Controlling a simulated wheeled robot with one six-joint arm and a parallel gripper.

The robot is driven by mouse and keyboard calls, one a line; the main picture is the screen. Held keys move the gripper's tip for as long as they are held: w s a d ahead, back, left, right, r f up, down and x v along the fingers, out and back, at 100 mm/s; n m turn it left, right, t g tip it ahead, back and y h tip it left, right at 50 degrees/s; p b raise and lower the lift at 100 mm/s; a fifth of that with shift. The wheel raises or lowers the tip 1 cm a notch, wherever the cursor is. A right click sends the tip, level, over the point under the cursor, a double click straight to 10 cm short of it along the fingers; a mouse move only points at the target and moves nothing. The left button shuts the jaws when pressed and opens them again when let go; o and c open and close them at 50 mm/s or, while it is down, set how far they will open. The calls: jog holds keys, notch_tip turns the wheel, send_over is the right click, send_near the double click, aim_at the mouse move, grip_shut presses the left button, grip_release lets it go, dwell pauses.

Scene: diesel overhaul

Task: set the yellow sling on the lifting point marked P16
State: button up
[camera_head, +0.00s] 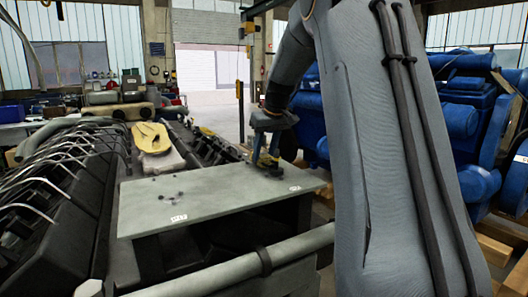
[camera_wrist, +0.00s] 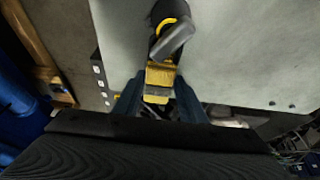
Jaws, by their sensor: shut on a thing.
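My gripper (camera_head: 266,158) is low over the far right part of a pale flat plate (camera_head: 225,190), shut on the yellow sling (camera_wrist: 160,75). In the wrist view the sling lies between the two fingers of my gripper (camera_wrist: 158,97). A grey metal piece (camera_wrist: 174,40) lies at the sling's far end, over a dark round fitting (camera_wrist: 168,12) with a yellow ring. I cannot tell whether the sling is hooked on this fitting. A white label (camera_head: 295,188) near it is too small to read. Another label (camera_head: 179,218) sits at the plate's front left edge.
Dark engine parts with pale hoses (camera_head: 55,170) stand at left. A yellow folded item (camera_head: 151,137) lies behind the plate. A grey pipe (camera_head: 240,268) runs along the front. Blue engines (camera_head: 475,120) stand at right. The plate's middle is mostly clear, with small dark marks.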

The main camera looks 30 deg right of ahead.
jog(key=shift+f, duration=0.5)
dwell(0.6)
jog(key=o, duration=1.4)
jog(key=shift+c, duration=0.2)
jog(key=shift+f, duration=0.1)
jog(key=shift+b+v, duration=1.25)
jog(key=shift+v, duration=2.75)
